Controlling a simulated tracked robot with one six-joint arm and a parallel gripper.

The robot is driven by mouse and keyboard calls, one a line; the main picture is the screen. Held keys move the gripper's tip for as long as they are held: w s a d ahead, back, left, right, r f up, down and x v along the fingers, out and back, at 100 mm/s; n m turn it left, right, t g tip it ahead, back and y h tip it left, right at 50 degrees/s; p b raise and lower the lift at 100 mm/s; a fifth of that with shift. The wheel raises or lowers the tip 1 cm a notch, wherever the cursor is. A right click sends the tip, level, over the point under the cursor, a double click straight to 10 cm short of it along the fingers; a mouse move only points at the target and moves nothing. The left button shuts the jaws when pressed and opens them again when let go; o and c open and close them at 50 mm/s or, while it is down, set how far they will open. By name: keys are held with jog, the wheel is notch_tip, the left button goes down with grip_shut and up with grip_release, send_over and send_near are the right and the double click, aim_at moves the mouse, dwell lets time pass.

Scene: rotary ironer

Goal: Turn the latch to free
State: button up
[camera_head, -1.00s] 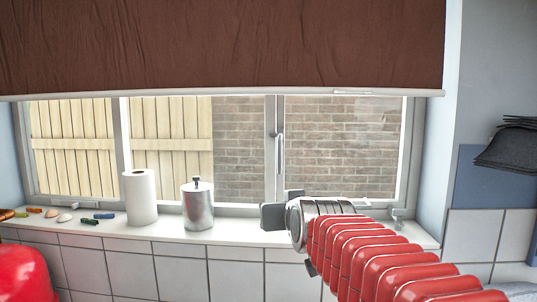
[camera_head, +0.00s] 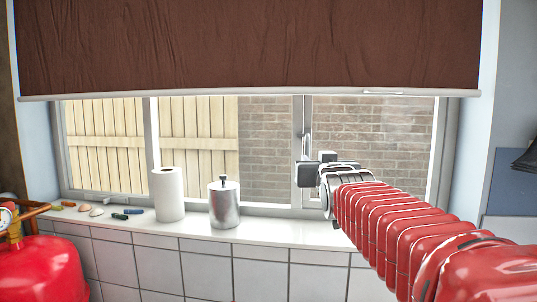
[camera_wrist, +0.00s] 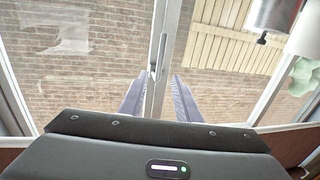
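The latch (camera_head: 306,143) is a slim grey upright handle on the window's middle post, left of the brick-facing pane. In the wrist view the latch (camera_wrist: 162,48) shows as a narrow bar with a small dark mount, just beyond my fingertips. My gripper (camera_head: 308,173) is at the lower end of the latch in the head view. In the wrist view my gripper (camera_wrist: 158,92) is open, with one finger on each side of the post and nothing held between them. I cannot tell whether a finger touches the post. The latch's lower end is partly hidden in the head view.
A brown blind (camera_head: 250,45) hangs above the window. On the white sill (camera_head: 275,232) stand a paper roll (camera_head: 168,195) and a metal canister (camera_head: 224,205), with small items further left. A red tank (camera_head: 45,270) is at the lower left. The sill right of the canister is clear.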

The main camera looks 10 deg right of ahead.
aim_at(306, 153)
jog(key=shift+w+d, duration=0.4)
jog(key=shift+w, duration=1.65)
jog(key=shift+w+d, duration=0.4)
jog(key=shift+w, duration=1.7)
jog(key=shift+w+d, duration=0.4)
jog(key=shift+w, duration=1.65)
jog(key=shift+c, duration=0.3)
grip_shut()
jog(key=shift+a, duration=0.1)
